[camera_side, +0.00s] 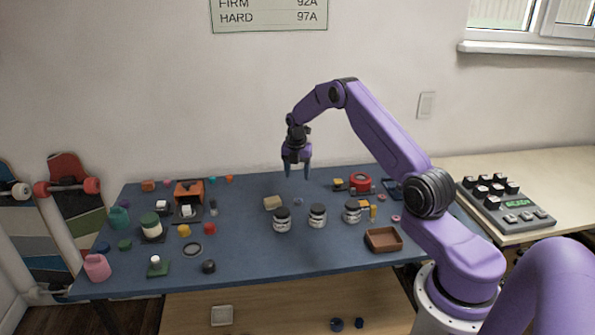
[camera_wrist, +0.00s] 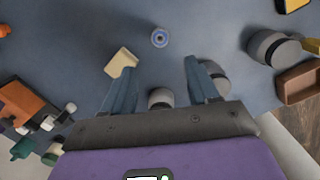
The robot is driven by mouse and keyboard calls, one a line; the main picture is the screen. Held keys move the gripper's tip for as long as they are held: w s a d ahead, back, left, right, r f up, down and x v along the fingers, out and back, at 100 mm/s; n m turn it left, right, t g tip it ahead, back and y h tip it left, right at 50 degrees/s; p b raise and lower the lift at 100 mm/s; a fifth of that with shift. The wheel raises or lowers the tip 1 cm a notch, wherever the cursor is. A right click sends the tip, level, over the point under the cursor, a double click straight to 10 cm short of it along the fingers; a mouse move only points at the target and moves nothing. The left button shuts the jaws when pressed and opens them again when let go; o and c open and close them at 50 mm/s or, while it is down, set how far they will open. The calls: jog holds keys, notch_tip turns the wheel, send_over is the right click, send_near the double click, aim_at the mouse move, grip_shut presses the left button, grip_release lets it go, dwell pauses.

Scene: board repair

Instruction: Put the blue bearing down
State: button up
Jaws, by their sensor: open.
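A beige block (camera_side: 272,202) lies left of the bearing. Several dark jars with pale labels, one here (camera_side: 317,215), stand toward the front. A brown tray (camera_side: 384,239) is at the front right. An orange machine (camera_side: 188,191) stands left. The table (camera_side: 250,255) is bare at front centre.

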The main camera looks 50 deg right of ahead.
jog(key=a+r+m, duration=0.1)
jog(key=a+r, duration=0.3)
jog(key=a, duration=0.3)
jog(key=a+r+m, duration=0.1)
jog(key=a+r, duration=0.2)
jog(key=a, duration=0.4)
jog(key=s+a+r+m, duration=0.1)
jog(key=s+a+r, duration=0.2)
jog(key=s+a, duration=0.35)
jog(key=s+a+r+m, duration=0.1)
jog(key=s+a+r, duration=0.25)
jog(key=a, duration=0.55)
jog(key=s+a+r+m+y, duration=0.15)
jog(key=s+a, duration=0.25)
jog(key=s, duration=0.7)
jog(key=s+a+r+m, duration=0.3)
jog(key=s+a, duration=0.1)
jog(key=s, duration=0.8)
jog(key=s+d+m, duration=0.1)
jog(key=s+d, duration=0.2)
jog(key=s, duration=0.5)
jog(key=shift+s+f, duration=0.2)
jog(key=shift+f, duration=0.25)
